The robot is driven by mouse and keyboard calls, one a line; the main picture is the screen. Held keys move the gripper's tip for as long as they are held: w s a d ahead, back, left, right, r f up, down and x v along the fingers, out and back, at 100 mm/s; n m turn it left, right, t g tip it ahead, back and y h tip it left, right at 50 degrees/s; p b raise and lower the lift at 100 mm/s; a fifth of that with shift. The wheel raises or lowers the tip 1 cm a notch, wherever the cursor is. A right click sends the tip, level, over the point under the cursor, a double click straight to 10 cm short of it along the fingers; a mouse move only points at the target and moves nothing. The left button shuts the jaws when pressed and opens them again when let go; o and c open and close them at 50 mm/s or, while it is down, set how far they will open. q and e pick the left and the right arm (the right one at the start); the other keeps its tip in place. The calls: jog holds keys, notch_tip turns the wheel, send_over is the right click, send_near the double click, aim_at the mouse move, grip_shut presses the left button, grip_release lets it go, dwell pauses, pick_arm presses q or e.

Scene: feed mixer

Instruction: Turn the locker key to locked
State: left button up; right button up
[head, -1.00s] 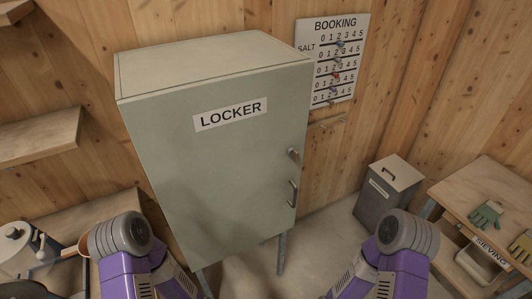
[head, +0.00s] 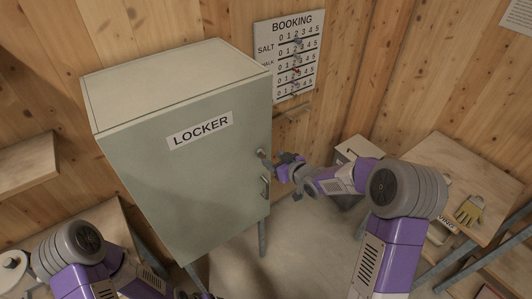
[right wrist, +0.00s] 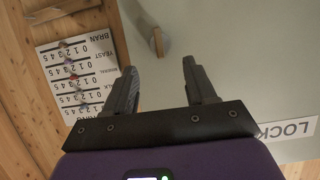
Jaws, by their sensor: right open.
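The grey-green locker (head: 190,185) stands against the wooden wall with its door shut. Its key (head: 261,154) sits at the door's right edge, above the door handle (head: 265,187). My right gripper (head: 284,160) is just right of the key, at about its height. In the right wrist view, the open fingers (right wrist: 160,66) point toward the key (right wrist: 158,40), which shows beyond and between the tips, apart from them. Nothing is between the fingers. Which way the key is turned is hard to tell. Of my left arm, only links show at the lower left; its fingers are not visible.
The booking board (head: 288,55) hangs on the wall behind the locker's right side; it also shows in the right wrist view (right wrist: 75,75).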

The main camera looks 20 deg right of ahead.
aim_at(265, 156)
jog(key=x, duration=0.6)
jog(key=shift+p, duration=0.4)
jog(key=shift+s, duration=0.1)
